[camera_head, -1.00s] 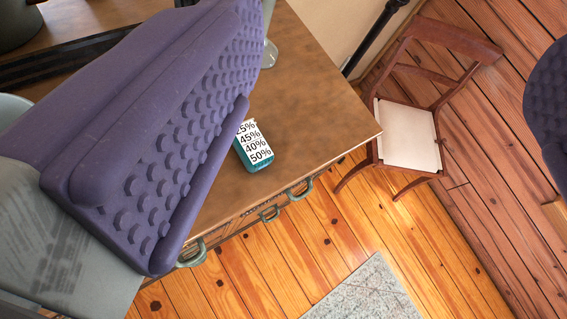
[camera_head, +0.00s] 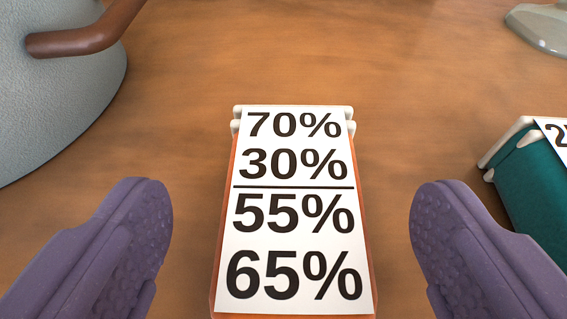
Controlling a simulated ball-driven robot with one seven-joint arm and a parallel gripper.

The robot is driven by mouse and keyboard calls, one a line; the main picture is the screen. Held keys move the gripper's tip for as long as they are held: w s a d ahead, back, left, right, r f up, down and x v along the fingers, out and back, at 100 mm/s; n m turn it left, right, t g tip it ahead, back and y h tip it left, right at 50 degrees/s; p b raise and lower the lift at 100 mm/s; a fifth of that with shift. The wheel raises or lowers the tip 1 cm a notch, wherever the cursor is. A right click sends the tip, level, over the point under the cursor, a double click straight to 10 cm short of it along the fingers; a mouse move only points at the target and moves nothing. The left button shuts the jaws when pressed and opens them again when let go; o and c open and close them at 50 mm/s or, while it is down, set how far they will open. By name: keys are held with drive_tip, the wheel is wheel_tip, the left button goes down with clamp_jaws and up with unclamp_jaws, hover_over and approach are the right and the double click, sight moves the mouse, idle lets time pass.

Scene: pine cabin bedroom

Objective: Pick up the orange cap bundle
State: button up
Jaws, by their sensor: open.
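The orange cap bundle (camera_head: 217,270) lies on the brown wooden top in the middle of the view. A white label with black percentages, 70%, 30%, 55% and 65%, covers most of its upper face, and orange edges show along its sides. White rounded ends show at its far end. My gripper (camera_head: 290,225) is open, with one purple studded finger to the left of the bundle and one to the right. Gaps show between both fingers and the bundle. The bundle's near end is close to the bottom edge of the view.
A teal bundle (camera_head: 537,185) with a white label lies at the right, close beyond my right finger. A grey-blue vessel with a brown handle (camera_head: 75,42) stands at the upper left. A greyish glassy base (camera_head: 542,28) is at the upper right. The wooden top (camera_head: 300,70) beyond the bundle is clear.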

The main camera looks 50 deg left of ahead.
sight(292, 185)
drive_tip(key=b+x, duration=0.1)
drive_tip(key=x, duration=0.2)
drive_tip(key=shift+w+a+f, duration=0.2)
drive_tip(key=shift+f, duration=0.05)
drive_tip(key=c, duration=1.1)
drive_tip(key=shift+r, duration=0.2)
